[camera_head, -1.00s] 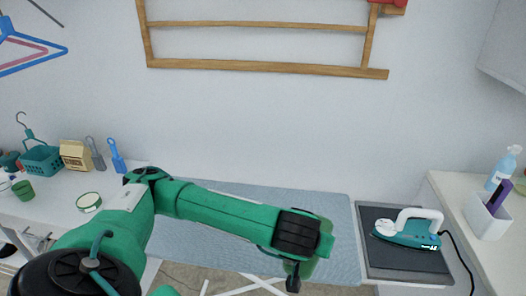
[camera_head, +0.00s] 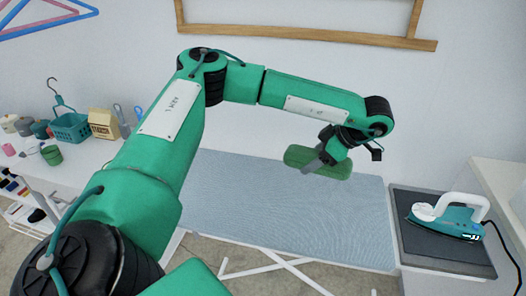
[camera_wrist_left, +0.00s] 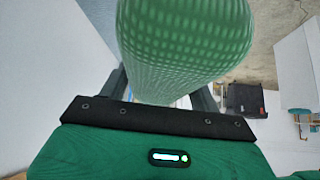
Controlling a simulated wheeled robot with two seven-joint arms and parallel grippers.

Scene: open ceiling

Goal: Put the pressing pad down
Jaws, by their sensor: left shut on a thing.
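The pressing pad (camera_head: 330,166) is a green, rounded, elongated pad. My left gripper (camera_head: 322,150) is shut on it and holds it above the ironing board (camera_head: 265,205), which has a pale blue cover. In the left wrist view the pad (camera_wrist_left: 185,45) shows large, with a pale checked pattern, between the two dark fingers of my left gripper (camera_wrist_left: 160,92). Part of the pad in the head view is hidden behind the gripper. My right gripper is not in view.
A teal and white iron (camera_head: 447,216) stands on a dark rest (camera_head: 445,245) at the board's right end. A side counter (camera_head: 500,180) is at far right. The left counter holds a teal basket (camera_head: 70,127), a paper box (camera_head: 103,123) and several pots. The board's cover is clear.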

